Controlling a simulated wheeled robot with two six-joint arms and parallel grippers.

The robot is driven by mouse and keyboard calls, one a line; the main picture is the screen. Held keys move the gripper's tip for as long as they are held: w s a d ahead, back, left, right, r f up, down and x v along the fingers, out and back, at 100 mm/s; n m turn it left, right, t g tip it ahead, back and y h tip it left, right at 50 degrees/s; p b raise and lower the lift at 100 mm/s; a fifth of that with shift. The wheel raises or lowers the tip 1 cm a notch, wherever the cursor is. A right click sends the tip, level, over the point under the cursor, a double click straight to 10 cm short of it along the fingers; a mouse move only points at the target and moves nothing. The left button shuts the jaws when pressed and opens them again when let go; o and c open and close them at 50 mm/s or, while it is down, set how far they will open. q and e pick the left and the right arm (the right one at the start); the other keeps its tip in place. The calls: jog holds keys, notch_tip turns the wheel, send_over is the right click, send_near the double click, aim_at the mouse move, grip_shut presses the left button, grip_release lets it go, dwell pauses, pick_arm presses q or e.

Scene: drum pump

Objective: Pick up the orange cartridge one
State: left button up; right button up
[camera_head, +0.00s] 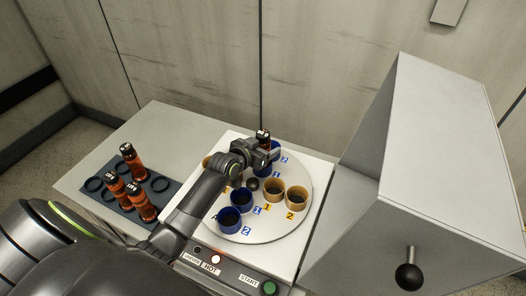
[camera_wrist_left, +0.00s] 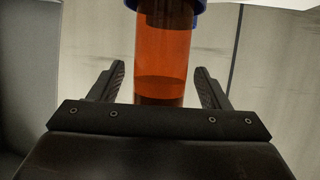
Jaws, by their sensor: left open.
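An orange cartridge (camera_head: 264,141) with a black top stands upright at a blue cup on the far side of the round white turntable (camera_head: 262,233). My left gripper (camera_head: 268,153) reaches over the turntable to this cartridge and hides its lower part. In the left wrist view the orange body (camera_wrist_left: 163,50) stands between the two fingers of the open gripper (camera_wrist_left: 160,88), with a gap on both sides. A blue ring shows at the cartridge's end at the top of that view. My right gripper is not in view.
A dark rack (camera_head: 165,196) on the left holds several empty rings and orange cartridges (camera_head: 140,201). Blue cups (camera_head: 229,219) and tan cups (camera_head: 296,198) stand on the turntable. A large grey housing (camera_head: 430,150) stands close on the right. A green button (camera_head: 269,288) is in front.

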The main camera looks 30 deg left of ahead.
pick_arm(q)
jog(key=shift+w+d+f, duration=0.1)
jog(key=shift+w+f, duration=0.15)
jog(key=shift+w, duration=0.4)
jog(key=c, duration=1.1)
